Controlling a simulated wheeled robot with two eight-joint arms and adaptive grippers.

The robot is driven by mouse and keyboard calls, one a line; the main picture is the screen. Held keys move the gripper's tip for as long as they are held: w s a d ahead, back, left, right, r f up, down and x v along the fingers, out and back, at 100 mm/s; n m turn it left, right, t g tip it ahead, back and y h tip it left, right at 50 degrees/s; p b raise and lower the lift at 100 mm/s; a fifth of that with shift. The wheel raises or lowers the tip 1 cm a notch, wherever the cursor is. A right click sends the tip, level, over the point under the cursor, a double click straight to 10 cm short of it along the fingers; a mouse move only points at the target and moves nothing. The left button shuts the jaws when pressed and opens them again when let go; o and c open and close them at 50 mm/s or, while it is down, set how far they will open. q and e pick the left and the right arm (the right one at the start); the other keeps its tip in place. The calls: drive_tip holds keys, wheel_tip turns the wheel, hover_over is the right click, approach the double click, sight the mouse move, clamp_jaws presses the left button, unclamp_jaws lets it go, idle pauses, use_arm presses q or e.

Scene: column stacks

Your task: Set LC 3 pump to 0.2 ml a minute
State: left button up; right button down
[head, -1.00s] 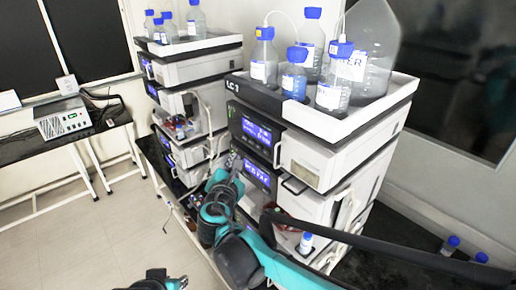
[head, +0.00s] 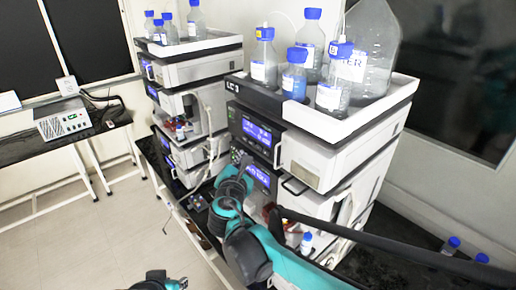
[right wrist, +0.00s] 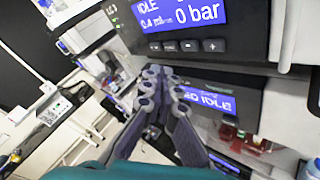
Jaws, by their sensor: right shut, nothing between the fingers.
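The LC 3 stack (head: 257,97) stands right of centre in the head view. Its upper pump module has a lit blue display (head: 257,132). In the right wrist view this display (right wrist: 180,12) reads IDLE, 0.4 ml and 0 bar. Below it sits a row of small buttons, with a minus button (right wrist: 190,46) and a plus button (right wrist: 210,45) at the right. My right gripper (right wrist: 158,72) is shut and empty, its fingertips below the row's left part, left of plus and minus. In the head view my right wrist mostly hides it. My left gripper's fingers do not show.
A second stack (head: 200,68) stands to the left. Open floor (head: 105,225) lies in front.

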drive_tip(key=shift+w+d, duration=0.95)
drive_tip(key=shift+d, duration=0.25)
drive_tip(key=shift+w+d, duration=0.1)
drive_tip(key=shift+d, duration=0.1)
idle(0.5)
drive_tip(key=shift+w+d, duration=0.15)
drive_tip(key=shift+d, duration=0.05)
drive_tip(key=shift+w+d, duration=0.2)
drive_tip(key=shift+d, duration=0.1)
idle(0.8)
drive_tip(key=shift+s+a+b, duration=0.1)
drive_tip(key=shift+a+b, duration=0.05)
drive_tip(key=shift+b, duration=0.15)
drive_tip(key=shift+s+a, duration=0.4)
drive_tip(key=shift+a, duration=0.15)
drive_tip(key=s+a, duration=0.1)
drive_tip(key=a, duration=0.1)
drive_tip(key=s+a, duration=0.2)
idle(0.5)
